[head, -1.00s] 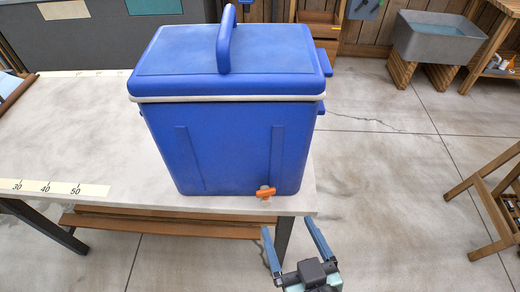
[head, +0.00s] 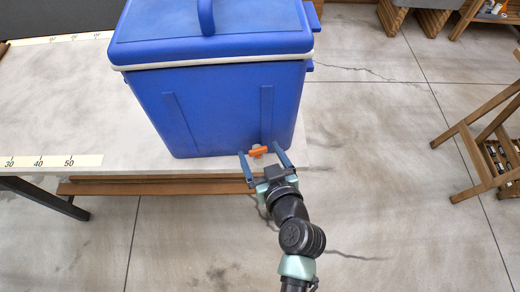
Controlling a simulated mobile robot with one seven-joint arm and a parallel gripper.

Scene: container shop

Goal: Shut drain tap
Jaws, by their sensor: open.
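A large blue cooler (head: 215,108) with a shut lid and a white rim band stands at the right end of the pale table. Its drain tap, with an orange handle (head: 258,152), sticks out low at the front right corner of the cooler. The handle lies roughly sideways with a slight tilt. My gripper (head: 262,155) is open at the tap, with one blue finger on each side of the orange handle. I cannot tell whether either finger touches it.
The pale table (head: 70,115) has a ruler strip (head: 50,162) on its front edge at left. A wooden rack (head: 485,150) stands on the floor at right. The concrete floor between them is clear.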

